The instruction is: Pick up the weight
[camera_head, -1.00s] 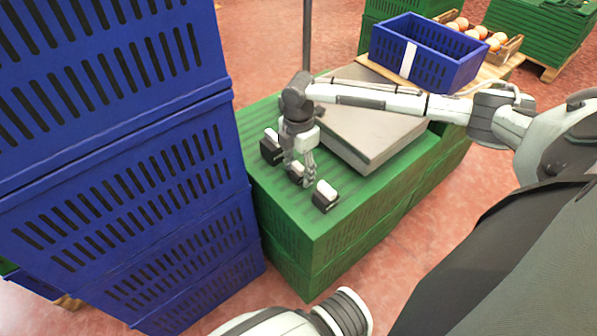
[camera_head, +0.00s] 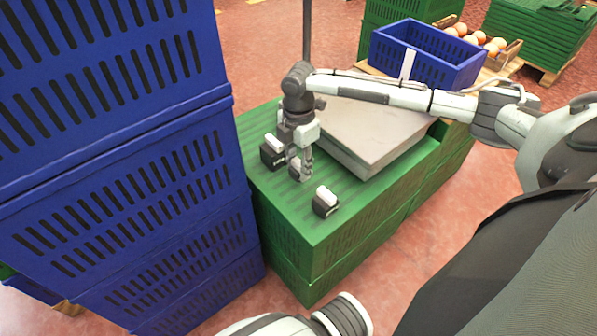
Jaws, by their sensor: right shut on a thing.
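Small black-and-white weights are on the green crate (camera_head: 330,237). One weight (camera_head: 325,201) stands at the right and another weight (camera_head: 271,151) at the left, both apart from the fingers or beside them. My right gripper (camera_head: 300,172) points down between these two. It is shut on a middle weight (camera_head: 296,163), which the fingers largely hide. I cannot tell whether this weight is clear of the crate top. Part of my left arm shows at the bottom edge, but its gripper is not in view.
A grey scale plate (camera_head: 375,135) lies behind my right gripper, with a thin dark pole (camera_head: 307,35) near it. Stacked blue crates (camera_head: 120,190) stand close on the left.

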